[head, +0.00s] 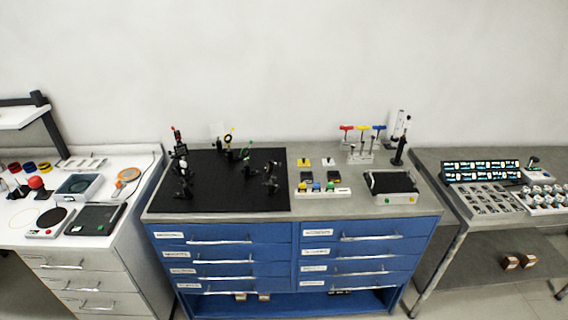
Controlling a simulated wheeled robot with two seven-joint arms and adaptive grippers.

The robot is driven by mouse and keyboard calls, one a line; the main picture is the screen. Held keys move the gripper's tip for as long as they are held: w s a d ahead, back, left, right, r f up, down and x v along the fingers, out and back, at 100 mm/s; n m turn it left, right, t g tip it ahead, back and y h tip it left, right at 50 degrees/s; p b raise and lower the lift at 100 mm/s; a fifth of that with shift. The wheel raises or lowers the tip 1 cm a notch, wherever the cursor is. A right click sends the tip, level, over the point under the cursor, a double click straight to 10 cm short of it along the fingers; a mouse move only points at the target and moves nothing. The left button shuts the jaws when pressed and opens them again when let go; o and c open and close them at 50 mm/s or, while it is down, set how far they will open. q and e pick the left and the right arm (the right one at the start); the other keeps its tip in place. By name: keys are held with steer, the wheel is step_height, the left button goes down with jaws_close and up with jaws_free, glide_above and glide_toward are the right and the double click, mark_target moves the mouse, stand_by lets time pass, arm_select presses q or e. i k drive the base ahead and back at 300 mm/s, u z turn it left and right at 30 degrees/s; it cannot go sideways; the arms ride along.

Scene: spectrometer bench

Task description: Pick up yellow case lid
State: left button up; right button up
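A small flat yellow piece with a dark knob on it, which looks like the yellow case lid (304,163), lies on the grey top of the blue-drawer bench, right of the black breadboard. A similar white lid (328,162) lies just to its right. Two small dark cases (306,176) (334,178) sit in front of them. Neither of my grippers is in view, and nothing touches the yellow lid.
A white strip with coloured pieces (322,192) lies in front of the cases. The black breadboard (215,195) carries several optical mounts. A rack of coloured T-handle tools (361,153) stands behind right, and a black-topped tray (391,184) sits at the right.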

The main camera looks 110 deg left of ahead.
mark_target(304, 162)
steer(key=u, duration=1.95)
